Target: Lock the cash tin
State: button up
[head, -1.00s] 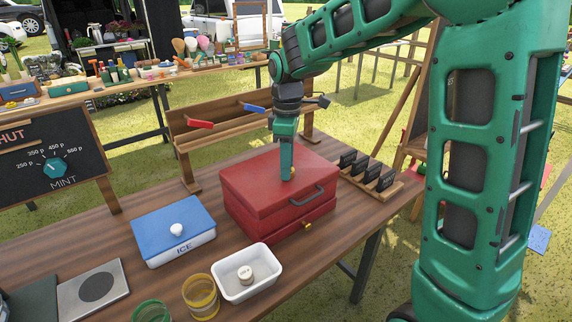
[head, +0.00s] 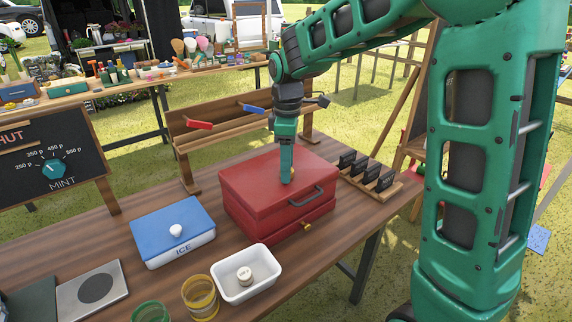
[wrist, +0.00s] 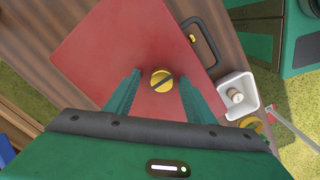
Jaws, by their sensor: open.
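The red cash tin (head: 262,203) stands on the wooden table with its lid down and a dark handle on its front edge. In the wrist view the tin's red lid (wrist: 105,50) carries a round brass knob (wrist: 161,80) with a dark diagonal slot. My gripper (head: 287,180) points straight down at the lid. In the wrist view my gripper (wrist: 158,92) is open, with one green finger on each side of the brass knob and gaps between them. In the head view the fingers mostly hide the knob. A small brass piece (head: 307,226) shows at the tin's lower front.
A blue-lidded ice box (head: 150,222) stands left of the tin. A white tray (head: 268,287) with a small round pot is in front. Black cards in a wooden rack (head: 385,188) stand at the right. A wooden rail (head: 230,128) stands behind.

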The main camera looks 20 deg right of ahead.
jog(key=shift+r, duration=0.1)
notch_tip(320, 180, up, 10)
jog(key=shift+r, duration=0.25)
dwell(0.5)
jog(key=s+d+f+m, duration=0.3)
jog(key=s+d+m, duration=0.5)
jog(key=s+d, duration=0.45)
jog(key=s+d+f+m, duration=0.2)
jog(key=s+f+m, duration=0.2)
jog(key=s, duration=0.5)
jog(key=s+d+f+m, duration=0.2)
jog(key=s+f+m, duration=0.3)
jog(key=s, duration=0.5)
jog(key=shift+d+m, duration=0.4)
jog(key=shift+m, duration=0.7)
